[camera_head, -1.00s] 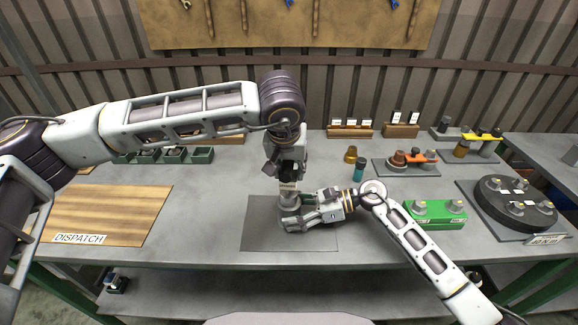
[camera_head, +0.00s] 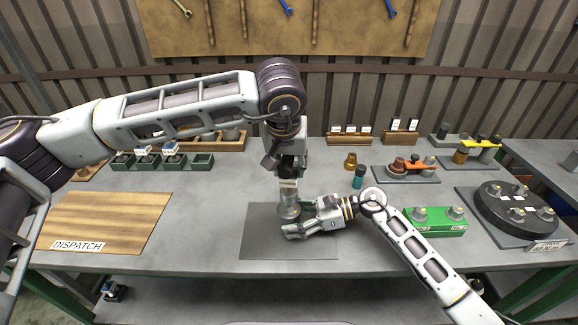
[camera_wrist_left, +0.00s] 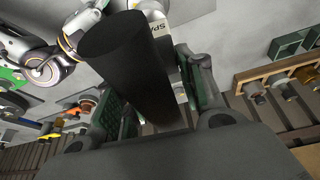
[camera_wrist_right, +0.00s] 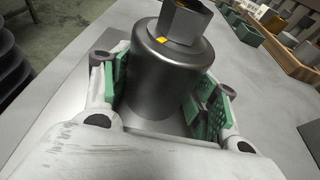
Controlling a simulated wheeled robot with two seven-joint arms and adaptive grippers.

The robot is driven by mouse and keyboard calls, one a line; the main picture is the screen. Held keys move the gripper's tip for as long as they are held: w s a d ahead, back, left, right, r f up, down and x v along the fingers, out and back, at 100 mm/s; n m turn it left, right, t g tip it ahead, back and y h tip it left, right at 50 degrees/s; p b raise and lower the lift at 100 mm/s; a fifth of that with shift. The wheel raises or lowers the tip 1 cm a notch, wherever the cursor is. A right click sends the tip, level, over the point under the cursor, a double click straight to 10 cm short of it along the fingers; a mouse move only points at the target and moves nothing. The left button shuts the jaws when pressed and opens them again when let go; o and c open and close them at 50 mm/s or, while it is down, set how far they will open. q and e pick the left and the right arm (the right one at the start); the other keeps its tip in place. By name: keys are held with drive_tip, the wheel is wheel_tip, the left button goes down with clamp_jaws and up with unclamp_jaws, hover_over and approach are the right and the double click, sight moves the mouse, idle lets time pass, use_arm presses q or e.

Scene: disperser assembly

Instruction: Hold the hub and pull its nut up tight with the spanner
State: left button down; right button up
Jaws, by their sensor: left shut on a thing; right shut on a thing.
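The hub (camera_wrist_right: 165,82) is a grey metal cylinder on a wider base. It stands upright between the padded fingers of my right gripper (camera_wrist_right: 172,92), which is shut on it low over the grey mat. A grey hexagonal piece (camera_wrist_right: 185,22), seemingly the nut, sits on top, with a yellow mark at its foot. My left gripper (camera_head: 288,172) points down above the hub and is shut on the spanner. The spanner's thick black handle (camera_wrist_left: 130,65) fills the left wrist view, beside a partly hidden "SPA" label. I cannot tell whether the spanner touches the nut.
The grey mat (camera_head: 262,246) lies under the hub. The wooden dispatch board (camera_head: 110,215) is on the left. A green fixture (camera_head: 440,222) and a round black fixture (camera_head: 490,212) stand on the right. Small trays (camera_head: 203,160) and racks line the back.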

use_arm(q)
drive_tip(key=shift+r, duration=1)
use_arm(e)
drive_tip(key=o, duration=1.5)
drive_tip(key=shift+c, duration=0.2)
drive_tip(key=shift+d, duration=0.15)
drive_tip(key=shift+v, duration=5.9)
use_arm(q)
drive_tip(key=shift+r, duration=0.15)
use_arm(e)
drive_tip(key=shift+r, duration=0.25)
use_arm(q)
wheel_tip(320, 180, up, 9)
drive_tip(key=p, duration=0.9)
use_arm(e)
wheel_tip(320, 180, up, 9)
drive_tip(key=shift+f, duration=0.15)
